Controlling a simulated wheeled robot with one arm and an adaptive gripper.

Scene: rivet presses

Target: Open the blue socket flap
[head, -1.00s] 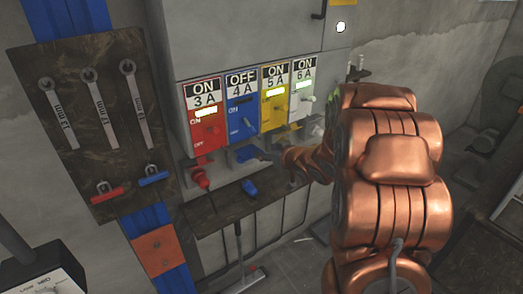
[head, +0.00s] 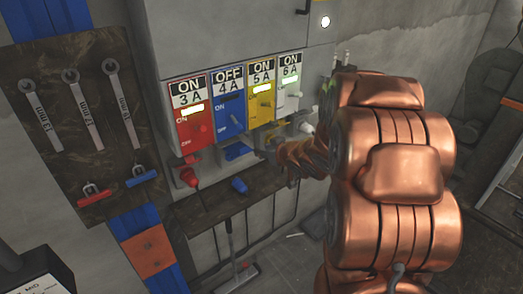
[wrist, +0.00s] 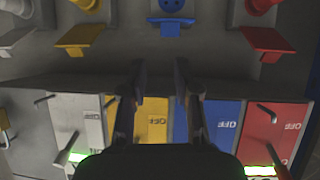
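The blue socket flap (head: 238,152) sits below the blue 4 A panel (head: 229,112) in the head view. The fingertips are clear of the blue flap in the picture. In the head view my copper arm reaches to the right of the blue flap; the fingers are hard to make out.
Red (wrist: 268,41), yellow (wrist: 79,38) and white (wrist: 14,37) flaps stand out around the blue one, with plugs beside them. A loose blue plug (head: 239,186) lies on the shelf (head: 215,205) below. A wrench board (head: 80,130) hangs at left.

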